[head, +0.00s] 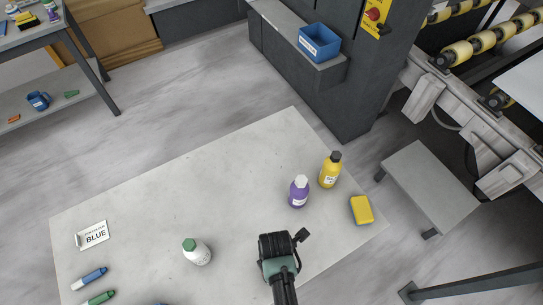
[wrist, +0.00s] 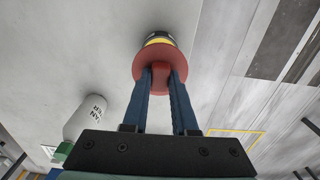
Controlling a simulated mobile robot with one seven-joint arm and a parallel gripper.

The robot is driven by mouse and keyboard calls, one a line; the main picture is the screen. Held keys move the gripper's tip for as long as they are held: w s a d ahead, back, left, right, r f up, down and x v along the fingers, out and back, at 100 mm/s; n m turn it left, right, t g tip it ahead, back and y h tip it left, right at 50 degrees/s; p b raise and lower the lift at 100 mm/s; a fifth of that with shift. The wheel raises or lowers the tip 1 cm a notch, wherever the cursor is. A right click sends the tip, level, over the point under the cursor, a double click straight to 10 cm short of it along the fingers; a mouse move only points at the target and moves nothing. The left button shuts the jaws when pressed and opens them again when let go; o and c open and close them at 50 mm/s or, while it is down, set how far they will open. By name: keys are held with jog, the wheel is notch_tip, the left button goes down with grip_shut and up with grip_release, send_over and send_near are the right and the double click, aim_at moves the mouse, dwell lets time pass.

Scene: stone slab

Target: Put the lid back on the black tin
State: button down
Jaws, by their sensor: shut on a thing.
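In the wrist view, my gripper (wrist: 160,82) has its two blue fingers shut on the knob of a red round lid (wrist: 151,62). Just beyond the lid shows part of the black tin (wrist: 158,34), with a yellow band at the lid's edge. The lid hides the rest of the tin, and I cannot tell whether the two touch. In the head view, my gripper is over the near part of the slab, and my own arm hides its fingers, the lid and the tin.
The slab (head: 190,190) also bears a white bottle with a green cap (head: 197,252), a purple bottle (head: 299,192), a yellow bottle (head: 330,171), a yellow sponge (head: 361,210), a card reading BLUE (head: 92,235) and markers (head: 90,279). The slab's middle is clear.

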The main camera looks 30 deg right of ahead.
jog(key=shift+a+f+b, duration=0.1)
jog(key=shift+f+b, duration=2.05)
jog(key=shift+f, duration=0.15)
jog(key=shift+f+b, duration=0.6)
jog(key=shift+f, duration=0.2)
jog(key=shift+r+p, duration=0.1)
jog(key=shift+p, duration=0.25)
jog(key=shift+f, duration=0.2)
jog(key=c, duration=0.6)
grip_release()
jog(key=shift+o, duration=0.2)
